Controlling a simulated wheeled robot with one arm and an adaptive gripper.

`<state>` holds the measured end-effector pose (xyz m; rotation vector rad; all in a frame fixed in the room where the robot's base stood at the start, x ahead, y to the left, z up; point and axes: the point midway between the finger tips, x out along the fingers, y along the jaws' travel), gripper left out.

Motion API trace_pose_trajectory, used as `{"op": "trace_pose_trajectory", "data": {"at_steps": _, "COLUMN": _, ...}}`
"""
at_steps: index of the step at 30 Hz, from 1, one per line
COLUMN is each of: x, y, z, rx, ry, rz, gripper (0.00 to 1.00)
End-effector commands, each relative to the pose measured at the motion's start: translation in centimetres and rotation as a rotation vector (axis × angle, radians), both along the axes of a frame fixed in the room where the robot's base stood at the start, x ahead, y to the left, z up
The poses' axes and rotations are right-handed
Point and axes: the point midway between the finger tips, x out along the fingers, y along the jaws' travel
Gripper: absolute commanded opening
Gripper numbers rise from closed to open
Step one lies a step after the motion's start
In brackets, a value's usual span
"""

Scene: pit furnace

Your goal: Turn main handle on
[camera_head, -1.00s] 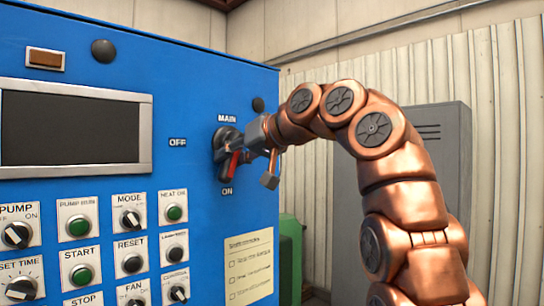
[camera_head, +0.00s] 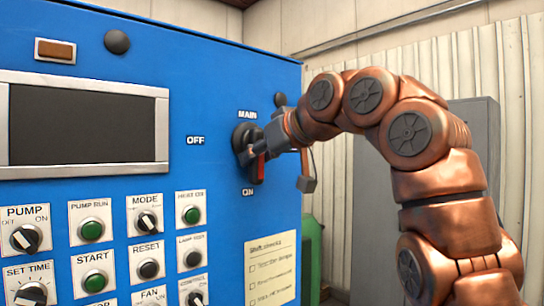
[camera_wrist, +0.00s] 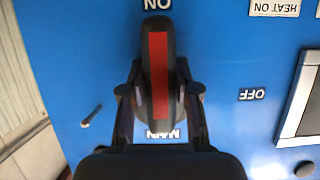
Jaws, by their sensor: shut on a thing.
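The main handle (camera_head: 257,169) is a black rotary handle with a red stripe on the blue panel. It points down at the ON label (camera_head: 249,191); the OFF label (camera_head: 195,140) is to its left and MAIN is above. In the wrist view the picture is upside down, and the red-striped handle (camera_wrist: 159,75) points straight at ON. My gripper (camera_head: 262,148) is at the handle, its fingers shut on it from both sides; in the wrist view the fingers (camera_wrist: 160,93) flank it. The gripper partly hides the handle's base in the head view.
The blue control panel (camera_head: 215,75) holds a dark screen (camera_head: 82,125) and several knobs and green buttons left of the handle. A paper checklist (camera_head: 271,268) is below it. A grey cabinet (camera_head: 365,200) and a green object (camera_head: 312,255) stand behind, to the right.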

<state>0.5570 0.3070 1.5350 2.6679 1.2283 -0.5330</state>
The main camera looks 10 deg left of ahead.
Motion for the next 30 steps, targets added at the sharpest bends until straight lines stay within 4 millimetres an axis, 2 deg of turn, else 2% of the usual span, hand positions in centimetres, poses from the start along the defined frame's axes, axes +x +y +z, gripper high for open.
{"op": "trace_pose_trajectory", "data": {"at_steps": 5, "x": -0.36, "y": 0.84, "z": -0.29, "rx": -0.017, "ry": -0.009, "rz": 0.016, "gripper": 0.0}}
{"op": "trace_pose_trajectory", "data": {"at_steps": 16, "x": -0.36, "y": 0.83, "z": -0.29, "rx": -0.02, "ry": -0.013, "rz": 0.016, "gripper": 0.0}}
{"op": "trace_pose_trajectory", "data": {"at_steps": 17, "x": -0.36, "y": 0.82, "z": -0.28, "rx": -0.02, "ry": -0.013, "rz": 0.016, "gripper": 0.34}}
{"op": "trace_pose_trajectory", "data": {"at_steps": 18, "x": -0.35, "y": 0.81, "z": -0.28, "rx": -0.019, "ry": -0.013, "rz": 0.016, "gripper": 0.38}}
{"op": "trace_pose_trajectory", "data": {"at_steps": 24, "x": -0.33, "y": 0.71, "z": -0.15, "rx": -0.017, "ry": -0.014, "rz": 0.013, "gripper": 0.56}}
{"op": "trace_pose_trajectory", "data": {"at_steps": 30, "x": -0.33, "y": 0.69, "z": -0.1, "rx": -0.016, "ry": -0.015, "rz": 0.013, "gripper": 0.56}}
